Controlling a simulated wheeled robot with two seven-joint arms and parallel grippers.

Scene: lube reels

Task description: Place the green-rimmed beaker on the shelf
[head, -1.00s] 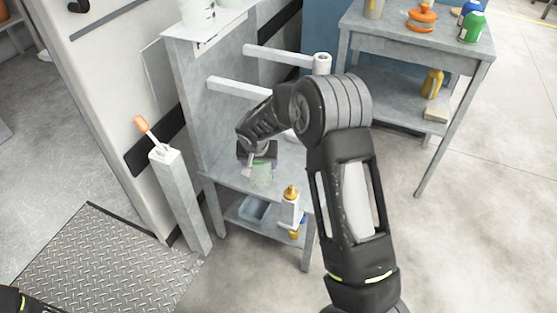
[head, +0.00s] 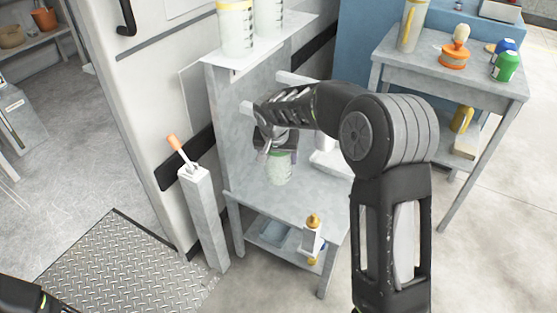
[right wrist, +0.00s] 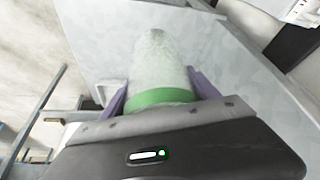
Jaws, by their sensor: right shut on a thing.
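The green-rimmed beaker (head: 279,171) is a clear, whitish vessel with a green band at its top. My right gripper (head: 275,147) is shut on it near the rim. It hangs roughly upright, seemingly a little above the grey table (head: 305,207). In the right wrist view the beaker (right wrist: 163,62) sits between purple fingers (right wrist: 160,92), with its green rim nearest the wrist. The high shelf (head: 272,45) is a light board on top of the upright panel, with two clear beakers (head: 236,32) on it. My left gripper is not visible.
A post with an orange-handled tool (head: 180,152) stands left. A second table (head: 420,55) with bottles is right.

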